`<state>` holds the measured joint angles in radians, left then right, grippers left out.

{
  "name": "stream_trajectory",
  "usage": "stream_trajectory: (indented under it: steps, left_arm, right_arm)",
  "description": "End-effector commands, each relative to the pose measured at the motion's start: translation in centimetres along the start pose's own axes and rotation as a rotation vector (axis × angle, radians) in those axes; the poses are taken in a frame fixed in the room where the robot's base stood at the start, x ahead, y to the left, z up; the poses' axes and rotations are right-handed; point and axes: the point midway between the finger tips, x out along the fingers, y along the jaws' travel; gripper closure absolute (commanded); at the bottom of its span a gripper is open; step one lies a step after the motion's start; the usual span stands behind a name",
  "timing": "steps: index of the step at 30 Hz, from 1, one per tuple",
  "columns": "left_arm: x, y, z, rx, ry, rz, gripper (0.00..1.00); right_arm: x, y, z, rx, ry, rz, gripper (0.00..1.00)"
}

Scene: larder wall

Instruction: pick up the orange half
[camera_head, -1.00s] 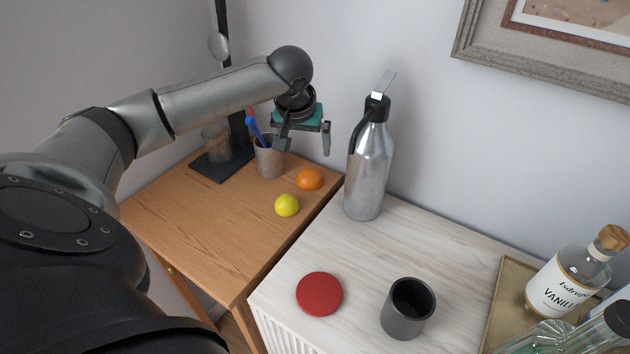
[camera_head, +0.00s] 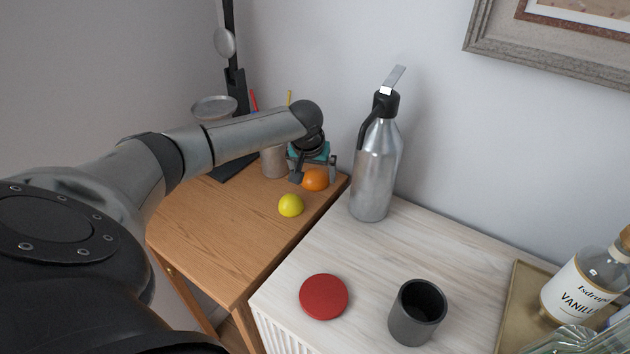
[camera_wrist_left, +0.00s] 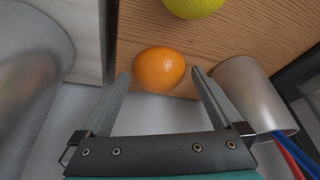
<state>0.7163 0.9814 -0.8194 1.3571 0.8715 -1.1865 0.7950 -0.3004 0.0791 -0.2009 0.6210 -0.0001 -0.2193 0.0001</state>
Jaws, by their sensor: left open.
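The orange half (camera_head: 315,180) lies on the wooden table near its back right corner. It also shows in the left wrist view (camera_wrist_left: 159,70), where it looks rounded and sits between the two fingertips. My left gripper (camera_head: 314,179) is open, with a finger to each side of the orange; I cannot tell whether either finger touches it. In the left wrist view my left gripper (camera_wrist_left: 160,80) has nothing shut in it. My right gripper is in neither view.
A yellow lemon-like fruit (camera_head: 291,205) lies just in front of the orange. A cup with pens (camera_head: 273,162) stands to its left. A metal bottle (camera_head: 374,170) stands to its right on the white cabinet (camera_head: 270,299). The table's front is clear.

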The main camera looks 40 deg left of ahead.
Motion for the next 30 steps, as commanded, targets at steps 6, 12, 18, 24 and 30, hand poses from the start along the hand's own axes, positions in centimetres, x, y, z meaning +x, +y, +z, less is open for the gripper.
stream_trajectory:
  steps: [6,12,18,24,30]
  left_arm:
    - [1.03,0.01,-0.04,0.002,0.002,0.0,0.0]
    - [0.98,0.0,-0.05,0.002,0.002,0.0,0.05]
    - [0.97,-0.02,-0.04,0.001,0.002,0.0,0.27]
    - [0.97,-0.03,-0.04,0.001,0.001,-0.001,0.49]
    - [0.97,-0.04,-0.03,0.001,0.001,-0.001,0.72]
  right_arm:
    - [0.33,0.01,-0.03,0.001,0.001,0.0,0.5]
    - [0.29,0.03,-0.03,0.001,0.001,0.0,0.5]
    - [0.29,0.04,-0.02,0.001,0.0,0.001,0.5]
    - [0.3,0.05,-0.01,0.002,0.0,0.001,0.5]
    - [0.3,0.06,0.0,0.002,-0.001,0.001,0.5]
